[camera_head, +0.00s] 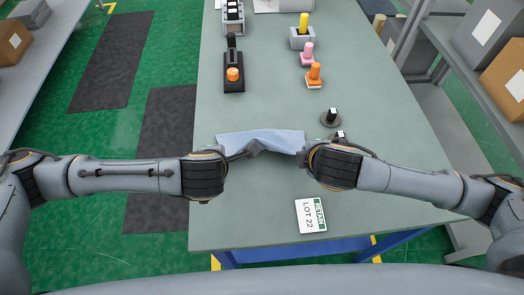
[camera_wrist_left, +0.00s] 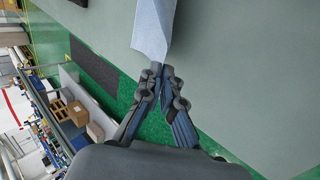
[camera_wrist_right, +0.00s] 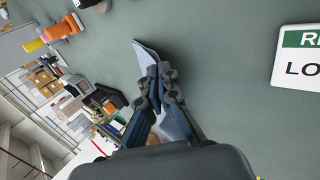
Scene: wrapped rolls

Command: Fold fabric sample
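The fabric sample is a light blue cloth (camera_head: 262,137) at the middle of the table, lying as a narrow strip running left to right between my two grippers. My left gripper (camera_head: 257,148) reaches in from the left at its near edge. In the left wrist view, the left fingertips (camera_wrist_left: 162,74) are together on the cloth (camera_wrist_left: 152,28). My right gripper (camera_head: 304,156) is at the cloth's right end, its fingers mostly hidden by the wrist. In the right wrist view, its fingertips (camera_wrist_right: 159,72) are together, with cloth (camera_wrist_right: 146,54) beyond and between the fingers.
A white "LOT 22" label card (camera_head: 310,216) lies near the table's front edge. A round dark stamp (camera_head: 330,118) stands just beyond my right wrist. Orange (camera_head: 314,76) and pink (camera_head: 307,53) handled items and a black device (camera_head: 233,74) stand farther back. The mid-table beyond the cloth is clear.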

